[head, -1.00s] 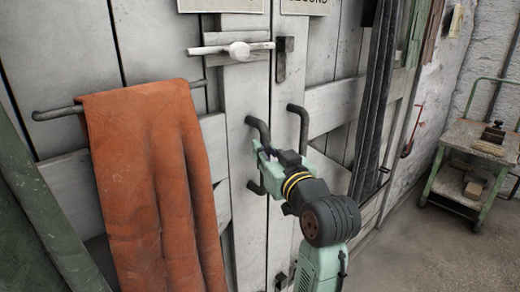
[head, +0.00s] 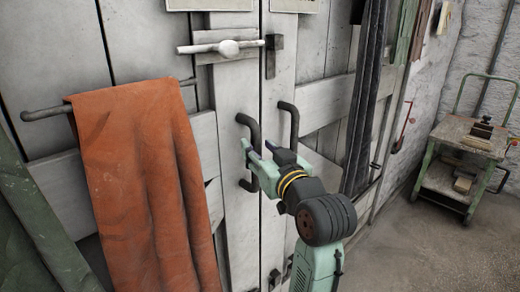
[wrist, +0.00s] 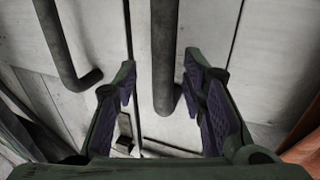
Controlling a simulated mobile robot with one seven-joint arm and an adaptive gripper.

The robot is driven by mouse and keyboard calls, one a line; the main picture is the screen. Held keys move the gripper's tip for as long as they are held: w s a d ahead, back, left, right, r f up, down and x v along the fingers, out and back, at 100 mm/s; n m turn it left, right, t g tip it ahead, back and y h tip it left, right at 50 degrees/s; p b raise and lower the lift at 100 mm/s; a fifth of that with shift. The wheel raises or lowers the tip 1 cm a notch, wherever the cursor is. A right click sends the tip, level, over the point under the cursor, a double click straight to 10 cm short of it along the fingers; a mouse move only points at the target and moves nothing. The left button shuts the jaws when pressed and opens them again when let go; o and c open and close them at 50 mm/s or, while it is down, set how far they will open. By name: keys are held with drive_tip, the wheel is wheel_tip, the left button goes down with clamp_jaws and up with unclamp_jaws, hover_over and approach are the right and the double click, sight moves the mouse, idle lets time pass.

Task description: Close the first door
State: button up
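The left-hand door (head: 236,200) is pale, worn wood and meets the right-hand door (head: 320,118) along a narrow vertical seam in the head view. The signs above are cut off by the frame. A dark bar handle (head: 254,130) is on the left-hand door, and a second dark handle (head: 293,120) is on the right-hand door. My gripper (head: 258,147) is at the left-hand door's handle with fingers apart. In the wrist view, the left-hand door's handle (wrist: 165,50) shows between the open fingers (wrist: 160,85). I cannot tell whether they touch it.
An orange cloth (head: 140,180) hangs over a rail (head: 45,114) at left. A white bolt (head: 222,48) crosses the upper left-hand door beside a dark keeper (head: 274,56). A green trolley (head: 458,155) stands far right. Open floor (head: 420,245) lies before it.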

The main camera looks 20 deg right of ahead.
drive_tip(key=s, duration=1.1)
drive_tip(key=shift+s, duration=0.35)
